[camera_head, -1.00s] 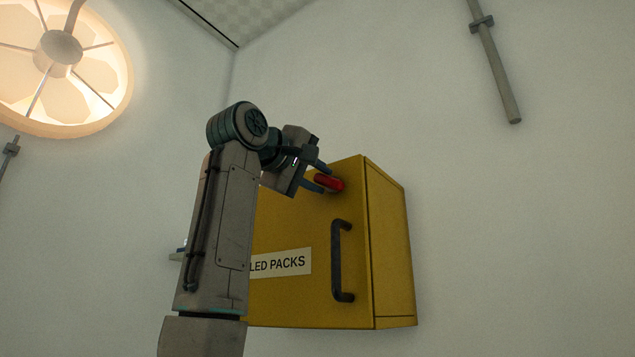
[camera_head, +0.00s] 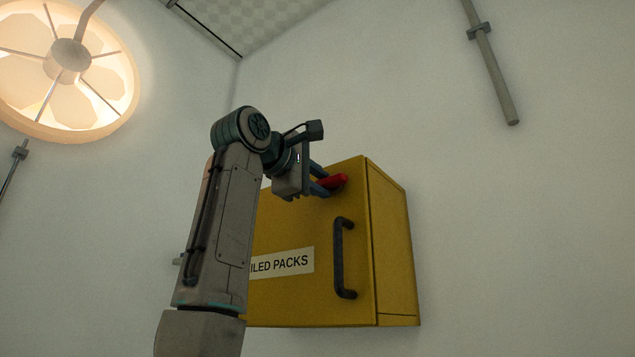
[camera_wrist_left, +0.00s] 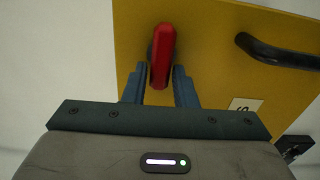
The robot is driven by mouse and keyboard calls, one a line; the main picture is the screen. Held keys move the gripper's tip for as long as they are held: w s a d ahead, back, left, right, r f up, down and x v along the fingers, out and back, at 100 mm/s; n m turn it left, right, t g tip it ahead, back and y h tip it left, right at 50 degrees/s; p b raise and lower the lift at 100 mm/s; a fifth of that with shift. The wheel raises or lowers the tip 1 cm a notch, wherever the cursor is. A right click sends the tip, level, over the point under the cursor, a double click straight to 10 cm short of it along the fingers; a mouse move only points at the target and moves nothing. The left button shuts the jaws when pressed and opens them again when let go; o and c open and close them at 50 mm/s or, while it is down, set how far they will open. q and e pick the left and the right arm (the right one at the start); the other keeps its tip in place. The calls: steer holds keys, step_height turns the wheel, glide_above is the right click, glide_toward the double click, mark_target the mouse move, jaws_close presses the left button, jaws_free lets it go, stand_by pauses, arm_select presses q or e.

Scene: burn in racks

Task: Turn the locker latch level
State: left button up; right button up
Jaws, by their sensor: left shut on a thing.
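The yellow locker (camera_head: 300,225) is mounted on the white wall, its door shut. The red latch (camera_head: 336,181) is near the top of the door, above the dark handle (camera_head: 343,258), its right end tilted slightly up in the head view. My left gripper (camera_head: 321,180) is at the latch from the left, shut on it. In the left wrist view the red latch (camera_wrist_left: 161,50) stands between the two blue fingers of the left gripper (camera_wrist_left: 159,82), which partly hide the door. My right gripper is not in view.
A lit round fan (camera_head: 68,65) is on the wall at the upper left. A grey pipe (camera_head: 490,65) runs down the wall at the upper right. My left arm covers the left part of the locker and its label (camera_head: 282,264). The wall right of the locker is clear.

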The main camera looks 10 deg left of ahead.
arm_select(q)
steer(key=shift+f, duration=0.1)
steer(key=o, duration=0.8)
steer(key=shift+w+d, duration=0.1)
steer(key=shift+o, duration=0.2)
steer(key=b+v, duration=0.5)
steer(key=v, duration=0.5)
steer(key=shift+s, duration=0.35)
